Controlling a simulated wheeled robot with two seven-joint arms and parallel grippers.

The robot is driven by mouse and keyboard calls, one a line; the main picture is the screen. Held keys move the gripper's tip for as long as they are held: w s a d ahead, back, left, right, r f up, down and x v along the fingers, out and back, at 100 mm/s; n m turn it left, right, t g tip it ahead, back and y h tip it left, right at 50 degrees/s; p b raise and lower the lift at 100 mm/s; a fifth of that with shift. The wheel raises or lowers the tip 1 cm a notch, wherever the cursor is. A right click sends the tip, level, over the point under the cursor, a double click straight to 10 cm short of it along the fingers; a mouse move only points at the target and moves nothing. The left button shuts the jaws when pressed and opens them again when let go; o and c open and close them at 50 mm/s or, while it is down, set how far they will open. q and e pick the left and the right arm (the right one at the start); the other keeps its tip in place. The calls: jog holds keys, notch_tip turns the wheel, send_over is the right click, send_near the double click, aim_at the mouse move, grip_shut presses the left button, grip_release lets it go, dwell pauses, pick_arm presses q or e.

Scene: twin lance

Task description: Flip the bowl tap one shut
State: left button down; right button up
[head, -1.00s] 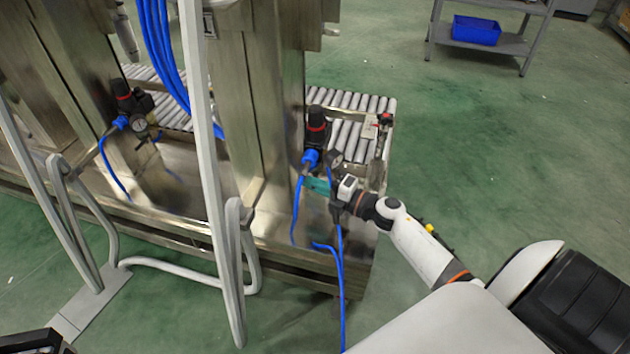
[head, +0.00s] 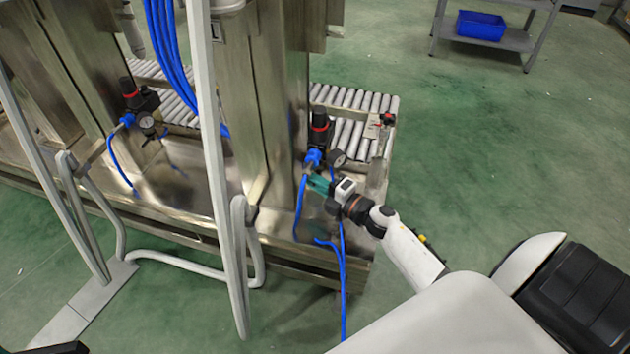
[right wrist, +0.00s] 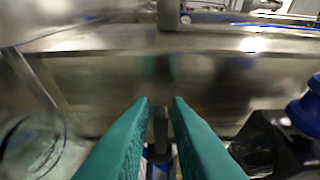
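My right gripper (head: 319,183) has teal fingers and is just below the blue fitting (head: 313,157) of the right-hand black regulator (head: 320,125). In the right wrist view its fingers (right wrist: 159,103) are apart. A narrow dark upright piece (right wrist: 160,128) stands between them, with gaps on both sides. I cannot tell whether this piece is the tap's handle. A blue round part (right wrist: 313,105) shows at the right edge there. No tap labelled as the bowl tap can be made out. My left gripper is not in view.
A round gauge (head: 337,158) sits close above my right wrist. Blue hoses (head: 299,210) hang beside the gripper. Steel columns (head: 270,100) and a grey rail (head: 205,150) stand to the left. A roller conveyor (head: 352,110) lies behind.

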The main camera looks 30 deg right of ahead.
jog(key=p+v, duration=0.2)
jog(key=v, duration=0.9)
jog(key=shift+s+d, duration=0.15)
jog(key=shift+s, duration=0.25)
